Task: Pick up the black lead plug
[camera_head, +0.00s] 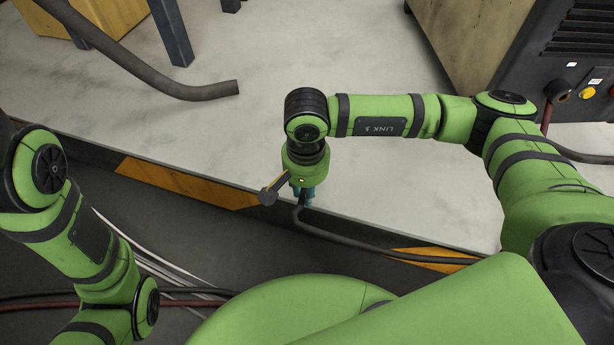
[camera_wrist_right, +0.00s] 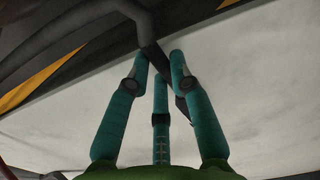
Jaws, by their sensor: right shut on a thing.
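The black lead plug (camera_wrist_right: 152,52) is at the end of a dark cable, between the teal fingertips of my right gripper (camera_wrist_right: 162,68) in the wrist view. The fingers are closed in around it and partly hide it. In the head view my right gripper (camera_head: 303,192) points down near the edge of the pale floor, below its green wrist. The plug is mostly hidden by the fingers there, and its black cable (camera_head: 345,239) runs from them to the lower right. My left arm shows at the left, but its gripper is out of view.
A dark welding machine (camera_head: 560,75) with a yellow button stands at the upper right. A thick grey pipe (camera_head: 165,85) reaches in from the upper left. A yellow-striped edge (camera_head: 185,183) borders the floor. More cables lie at the lower left. The pale floor (camera_head: 260,50) is mostly clear.

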